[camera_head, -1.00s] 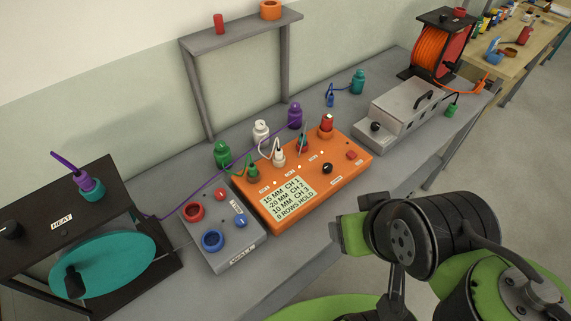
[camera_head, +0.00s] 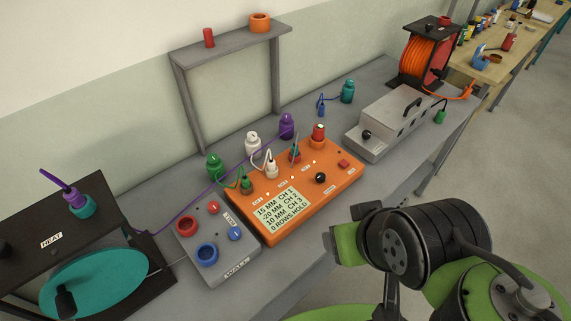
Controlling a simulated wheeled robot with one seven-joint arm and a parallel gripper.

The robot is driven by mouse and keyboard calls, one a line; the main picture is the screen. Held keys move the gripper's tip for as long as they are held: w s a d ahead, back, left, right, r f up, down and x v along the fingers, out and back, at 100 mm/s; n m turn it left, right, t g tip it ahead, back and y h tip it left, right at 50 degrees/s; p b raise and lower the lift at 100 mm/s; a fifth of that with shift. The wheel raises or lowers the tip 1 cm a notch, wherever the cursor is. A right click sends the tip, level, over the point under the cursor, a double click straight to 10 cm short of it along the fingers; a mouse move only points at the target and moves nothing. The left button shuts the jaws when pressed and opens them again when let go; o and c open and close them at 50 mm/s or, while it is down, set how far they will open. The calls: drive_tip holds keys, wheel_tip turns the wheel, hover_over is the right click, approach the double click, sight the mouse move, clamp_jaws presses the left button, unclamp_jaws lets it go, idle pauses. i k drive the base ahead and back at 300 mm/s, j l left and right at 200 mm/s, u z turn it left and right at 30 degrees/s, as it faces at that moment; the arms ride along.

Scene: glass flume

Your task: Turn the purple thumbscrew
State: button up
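Two purple fittings show, and I cannot tell for sure which is the thumbscrew. One purple piece (camera_head: 75,197) sits upright in a teal collar on the dark HEAT box (camera_head: 95,215) at the left, with a purple stem leaning up to the left. The other purple fitting (camera_head: 286,125) stands on the grey bench behind the orange meter box (camera_head: 338,180), with a thin purple cable near it. My arm's black and green links fill the lower right, well apart from both. My gripper's fingers cannot be made out.
A grey WALL box (camera_head: 222,252) sits left of the meter. A grey shelf stand (camera_head: 235,40) rises behind. Green (camera_head: 214,165) and white (camera_head: 252,142) fittings stand near the purple one. A cable reel (camera_head: 425,58) and grey case (camera_head: 385,135) are at right. Open floor lies right.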

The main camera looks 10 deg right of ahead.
sight(287, 117)
drive_tip(key=i+l+u, duration=0.2)
drive_tip(key=l+u, duration=0.25)
drive_tip(key=i+l+u, duration=0.15)
drive_tip(key=l+u, duration=1.25)
drive_tip(key=k+l, duration=0.05)
drive_tip(key=l, duration=0.05)
